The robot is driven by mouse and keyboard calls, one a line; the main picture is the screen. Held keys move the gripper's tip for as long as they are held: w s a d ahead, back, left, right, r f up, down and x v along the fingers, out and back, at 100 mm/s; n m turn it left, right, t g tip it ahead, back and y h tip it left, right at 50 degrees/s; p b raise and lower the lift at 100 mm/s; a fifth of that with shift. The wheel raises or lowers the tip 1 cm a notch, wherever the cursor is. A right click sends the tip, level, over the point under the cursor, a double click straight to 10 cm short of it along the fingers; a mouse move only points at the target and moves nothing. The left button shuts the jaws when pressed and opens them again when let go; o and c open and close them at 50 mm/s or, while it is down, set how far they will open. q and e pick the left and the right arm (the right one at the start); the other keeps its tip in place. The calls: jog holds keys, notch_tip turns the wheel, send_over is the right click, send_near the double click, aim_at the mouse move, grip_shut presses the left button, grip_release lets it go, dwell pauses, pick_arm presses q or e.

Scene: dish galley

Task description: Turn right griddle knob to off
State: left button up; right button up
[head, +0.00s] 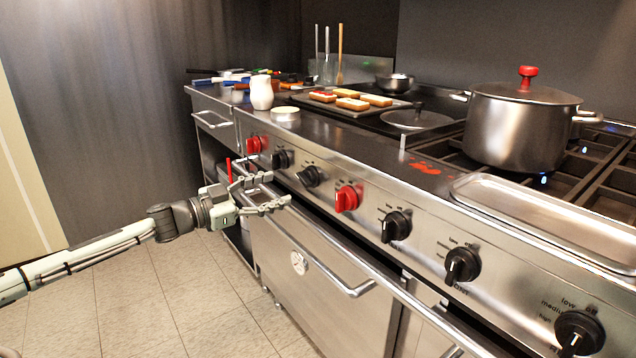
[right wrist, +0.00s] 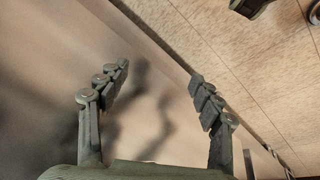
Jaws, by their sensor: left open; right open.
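A row of knobs runs along the stove's steel front panel in the head view. Below the griddle (head: 372,112) are a red knob (head: 254,145), two black knobs (head: 282,159) (head: 310,176) and another red knob (head: 348,198). I cannot tell from labels which is the right griddle knob. My left gripper (head: 279,189) is open and empty, in front of the panel, lower than the knobs and close to the oven handle; contact is unclear. My right gripper (right wrist: 160,73) is open and empty in the right wrist view, with no knob between its fingers.
More black knobs (head: 396,226) (head: 462,266) (head: 579,332) continue to the right. A long oven handle (head: 350,287) juts out below them. A large pot (head: 520,122) stands on the burners, beside a steel tray (head: 545,215). The floor (head: 150,300) at left is clear.

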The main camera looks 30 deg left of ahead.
aim_at(300, 180)
pick_arm(q)
jog(key=x, duration=0.6)
jog(key=shift+a+r, duration=0.1)
jog(key=shift+w+d, duration=0.25)
jog(key=shift+w, duration=0.3)
jog(key=c, duration=1.2)
